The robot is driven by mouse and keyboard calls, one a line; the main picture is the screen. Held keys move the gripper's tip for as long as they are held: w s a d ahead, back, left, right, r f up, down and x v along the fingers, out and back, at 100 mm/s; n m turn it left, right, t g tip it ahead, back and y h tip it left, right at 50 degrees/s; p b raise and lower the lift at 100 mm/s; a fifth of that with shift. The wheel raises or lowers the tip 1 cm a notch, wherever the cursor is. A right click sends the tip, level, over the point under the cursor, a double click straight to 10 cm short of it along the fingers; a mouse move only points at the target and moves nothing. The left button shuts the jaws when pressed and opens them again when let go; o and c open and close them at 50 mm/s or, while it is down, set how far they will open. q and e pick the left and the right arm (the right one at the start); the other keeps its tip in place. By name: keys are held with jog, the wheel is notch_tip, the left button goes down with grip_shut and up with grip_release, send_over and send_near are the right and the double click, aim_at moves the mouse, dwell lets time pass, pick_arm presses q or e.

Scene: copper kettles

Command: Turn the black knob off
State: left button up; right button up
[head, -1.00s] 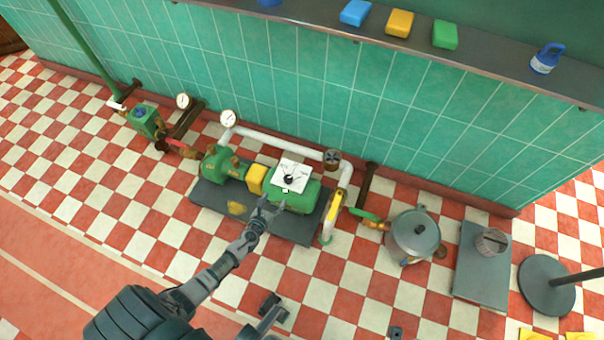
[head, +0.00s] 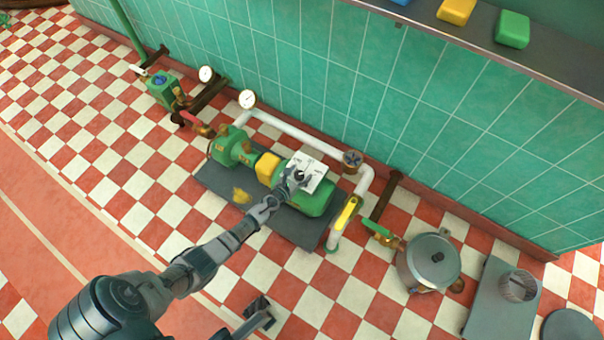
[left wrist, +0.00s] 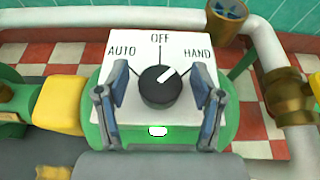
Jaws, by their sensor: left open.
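The black knob (left wrist: 159,86) sits on a white switch plate (left wrist: 122,72) marked AUTO, OFF and HAND. In the left wrist view its white pointer line slants up and right, toward HAND. In the head view the plate (head: 318,168) is on top of the green pump (head: 315,201). My left gripper (head: 299,177) is at the plate, covering part of it and the knob. In the left wrist view this gripper (left wrist: 158,92) is open, one finger on each side of the knob, with visible gaps to it.
White pipes (head: 290,130) with a dark valve (head: 352,160) run behind the pump. A yellow-handled lever (head: 347,213) stands at its right end. A grey pot (head: 428,262) is further right. Checkered floor in front is mostly clear.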

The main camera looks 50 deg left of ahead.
pick_arm(q)
jog(key=shift+r, duration=0.1)
jog(key=shift+c, duration=0.6)
jog(key=c, duration=1)
jog(key=shift+c, duration=0.2)
